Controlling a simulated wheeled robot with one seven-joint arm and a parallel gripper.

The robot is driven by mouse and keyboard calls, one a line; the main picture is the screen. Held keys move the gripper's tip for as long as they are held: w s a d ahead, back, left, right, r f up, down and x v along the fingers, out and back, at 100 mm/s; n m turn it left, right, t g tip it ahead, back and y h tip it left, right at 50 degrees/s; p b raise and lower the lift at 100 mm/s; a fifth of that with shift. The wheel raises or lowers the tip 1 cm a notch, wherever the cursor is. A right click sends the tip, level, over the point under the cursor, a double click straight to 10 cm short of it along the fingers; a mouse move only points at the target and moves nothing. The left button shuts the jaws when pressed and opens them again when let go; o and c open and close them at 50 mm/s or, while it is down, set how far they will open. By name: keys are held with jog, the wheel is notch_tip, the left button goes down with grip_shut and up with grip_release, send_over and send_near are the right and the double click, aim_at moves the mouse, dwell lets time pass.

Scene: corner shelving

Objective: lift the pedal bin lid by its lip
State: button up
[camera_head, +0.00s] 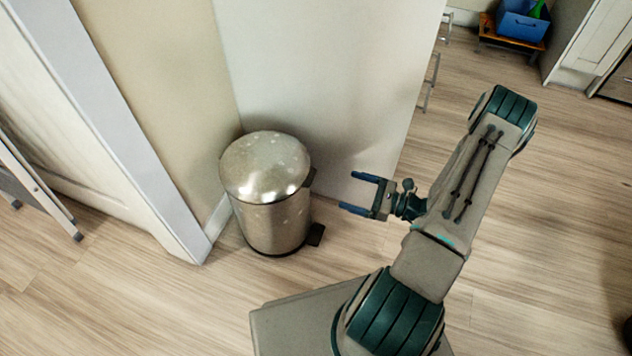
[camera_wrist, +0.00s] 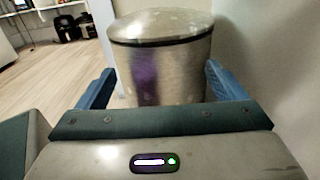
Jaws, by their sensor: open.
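The pedal bin (camera_head: 275,225) is a metal cylinder standing upright on the floor in the wall corner. Its domed lid (camera_head: 264,165) is down, and its dark pedal (camera_head: 316,234) is low on the right. My gripper (camera_head: 354,194) is open and empty to the right of the bin, apart from it. In the wrist view the bin body (camera_wrist: 165,75) shows beyond and between my blue fingers (camera_wrist: 158,88), with the lid (camera_wrist: 162,24) above them and a dark rim under the lid. No touch is visible.
A pale wall panel (camera_head: 320,80) stands close behind the bin. A white door frame (camera_head: 120,130) is to the left. A ladder-like metal stand (camera_head: 40,185) is at the far left. A blue crate (camera_head: 521,24) sits at the back right. The wooden floor in front is clear.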

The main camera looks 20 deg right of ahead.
jog(key=b+x, duration=0.3)
jog(key=x, duration=0.8)
jog(key=shift+a, duration=0.25)
jog(key=shift+w, duration=0.1)
